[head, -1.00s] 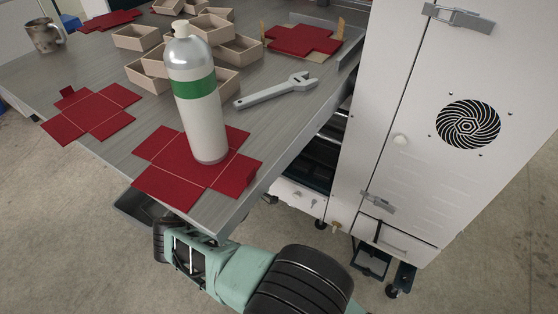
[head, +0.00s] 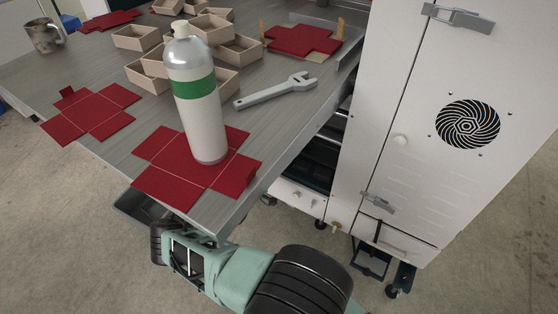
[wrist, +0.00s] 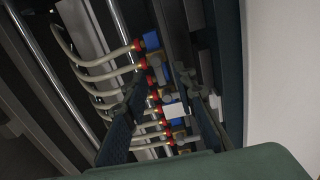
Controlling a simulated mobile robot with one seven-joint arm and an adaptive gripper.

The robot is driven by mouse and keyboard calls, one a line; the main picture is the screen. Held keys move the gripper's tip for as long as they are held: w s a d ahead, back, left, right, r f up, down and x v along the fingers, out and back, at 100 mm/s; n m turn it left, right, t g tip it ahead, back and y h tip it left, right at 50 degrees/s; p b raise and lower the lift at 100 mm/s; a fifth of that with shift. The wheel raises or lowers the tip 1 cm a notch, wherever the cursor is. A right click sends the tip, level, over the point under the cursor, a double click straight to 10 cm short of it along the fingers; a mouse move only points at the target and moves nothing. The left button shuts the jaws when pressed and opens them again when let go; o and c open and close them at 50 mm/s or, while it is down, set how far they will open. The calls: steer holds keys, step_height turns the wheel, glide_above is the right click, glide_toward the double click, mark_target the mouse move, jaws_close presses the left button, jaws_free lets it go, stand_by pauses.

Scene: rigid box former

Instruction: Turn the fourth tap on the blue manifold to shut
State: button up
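In the wrist view, the manifold (wrist: 152,42) runs from upper middle down to lower right, with blue blocks and red fittings joined to pale hoses. A white piece (wrist: 177,110) shows partway along the row. My gripper (wrist: 160,105) has its two dark fingers apart, one on each side of the lower part of the row. Nothing is clearly held, and I cannot tell whether either finger touches a tap. The fourth tap and its handle position cannot be made out in the dim light. In the head view, the manifold and my fingertips are hidden.
A table (head: 130,140) holds a white bottle with a green band (head: 197,95), a wrench (head: 276,90), red flat blanks (head: 92,113) and small open boxes (head: 137,38). A white cabinet (head: 440,150) stands at right. Pale hoses (wrist: 100,75) and metal rods (wrist: 45,70) crowd the wrist view's left.

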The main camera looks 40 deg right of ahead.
steer(key=v, duration=1.1)
steer(key=shift+s+a, duration=0.1)
